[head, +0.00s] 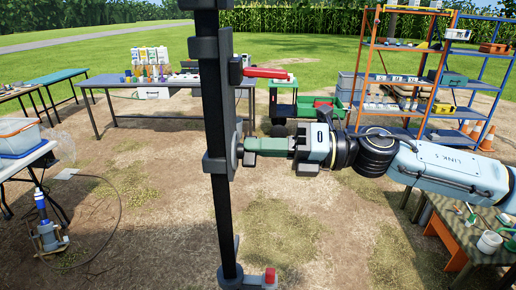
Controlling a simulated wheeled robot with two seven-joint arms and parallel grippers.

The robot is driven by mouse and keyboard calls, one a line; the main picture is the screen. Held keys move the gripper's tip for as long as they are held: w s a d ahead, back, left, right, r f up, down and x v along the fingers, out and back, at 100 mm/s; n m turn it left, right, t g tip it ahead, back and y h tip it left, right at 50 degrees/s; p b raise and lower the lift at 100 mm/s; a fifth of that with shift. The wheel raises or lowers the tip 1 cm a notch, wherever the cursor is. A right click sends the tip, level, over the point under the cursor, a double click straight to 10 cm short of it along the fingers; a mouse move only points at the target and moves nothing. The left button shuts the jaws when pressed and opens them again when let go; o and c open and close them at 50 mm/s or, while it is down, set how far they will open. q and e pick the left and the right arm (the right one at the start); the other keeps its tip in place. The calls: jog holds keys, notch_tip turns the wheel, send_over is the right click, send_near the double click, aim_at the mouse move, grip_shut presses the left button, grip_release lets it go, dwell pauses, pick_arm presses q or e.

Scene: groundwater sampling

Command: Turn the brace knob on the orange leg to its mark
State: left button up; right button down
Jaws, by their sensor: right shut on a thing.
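A dark upright post (222,220) stands close in front of me, with a plate and brackets on it. A grey round knob (236,152) sticks out from its right side at mid-height, seen nearly edge-on. My right gripper (245,148) comes in level from the right, its green fingers shut at the knob and partly hiding it. I cannot make out a mark on the knob or plate. The post looks black; I see no orange on it. My left gripper is not in view.
A red lever (265,73) juts right from the post above my gripper, and a red-topped bracket (269,276) sits low on it. An orange-framed rack (362,70) stands back right. A long table (180,82) is behind. The grassy ground between is mostly clear.

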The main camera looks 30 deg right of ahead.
jog(key=n+b, duration=0.2)
jog(key=n, duration=0.1)
jog(key=n+b, duration=0.5)
jog(key=n, duration=0.2)
jog(key=shift+s+a+r, duration=0.15)
jog(key=shift+s+a, duration=0.05)
jog(key=shift+s, duration=0.05)
jog(key=c, duration=1.4)
grip_release()
jog(key=shift+d, duration=0.1)
